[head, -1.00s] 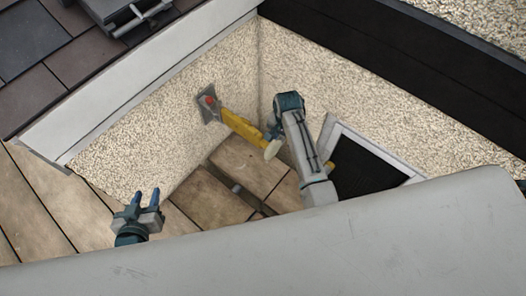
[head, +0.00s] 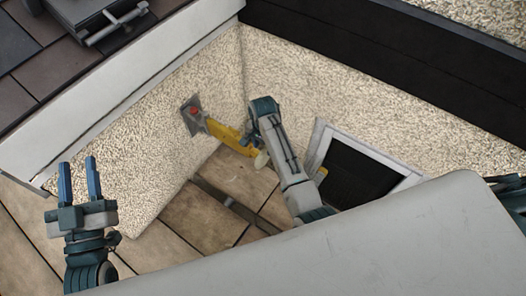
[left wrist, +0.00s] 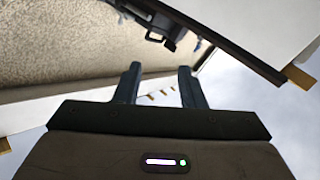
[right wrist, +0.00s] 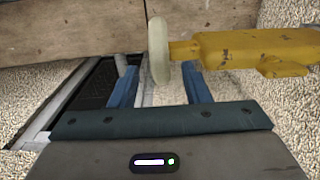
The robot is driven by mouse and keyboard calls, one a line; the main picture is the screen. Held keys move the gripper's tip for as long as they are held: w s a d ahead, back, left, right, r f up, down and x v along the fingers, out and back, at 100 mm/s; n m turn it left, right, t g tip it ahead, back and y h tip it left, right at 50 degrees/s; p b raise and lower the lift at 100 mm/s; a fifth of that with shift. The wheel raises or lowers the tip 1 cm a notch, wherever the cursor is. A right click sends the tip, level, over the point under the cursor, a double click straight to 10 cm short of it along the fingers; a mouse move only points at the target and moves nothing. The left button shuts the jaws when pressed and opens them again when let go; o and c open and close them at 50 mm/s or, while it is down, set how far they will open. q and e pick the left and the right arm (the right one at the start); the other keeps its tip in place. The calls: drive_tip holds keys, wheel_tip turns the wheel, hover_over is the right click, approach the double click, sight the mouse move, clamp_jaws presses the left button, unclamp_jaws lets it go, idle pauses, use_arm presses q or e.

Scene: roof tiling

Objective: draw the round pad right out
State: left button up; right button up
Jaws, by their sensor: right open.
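The round pad is a pale disc (head: 261,159) at the near end of a yellow tool (head: 228,134). The tool's far end has a grey plate with a red knob (head: 194,111) against the pebbled wall. In the right wrist view the pad (right wrist: 158,52) stands edge-on, joined to the yellow body (right wrist: 255,48). My right gripper (right wrist: 160,82) is open, and the pad appears between and just beyond its fingertips; I cannot tell whether they touch. My left gripper (head: 78,168) is open and empty, far from the tool.
Pebbled walls (head: 130,140) meet in a corner behind the tool. A white-framed dark opening (head: 355,170) lies to the right of my right arm. Wooden boards (head: 205,213) form the floor. Roof tiles and a dark clamp-like device (head: 105,25) are at upper left.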

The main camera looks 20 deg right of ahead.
sight(263, 151)
use_arm(q)
drive_tip(key=shift+s+r+m+t+h+b, duration=0.1)
drive_tip(key=shift+s+r+t, duration=0.1)
drive_tip(key=shift+r+t, duration=0.5)
drive_tip(key=shift+s+r+m+t+h+b, duration=0.15)
drive_tip(key=shift+r+t, duration=0.3)
drive_tip(key=shift+r, duration=0.5)
drive_tip(key=shift+s+r+m+t+h+b, duration=0.1)
drive_tip(key=shift+s+r+t, duration=0.15)
drive_tip(key=shift+r+t, duration=0.45)
use_arm(e)
drive_tip(key=shift+f, duration=1.55)
use_arm(q)
drive_tip(key=shift+r, duration=0.15)
use_arm(e)
clamp_jaws()
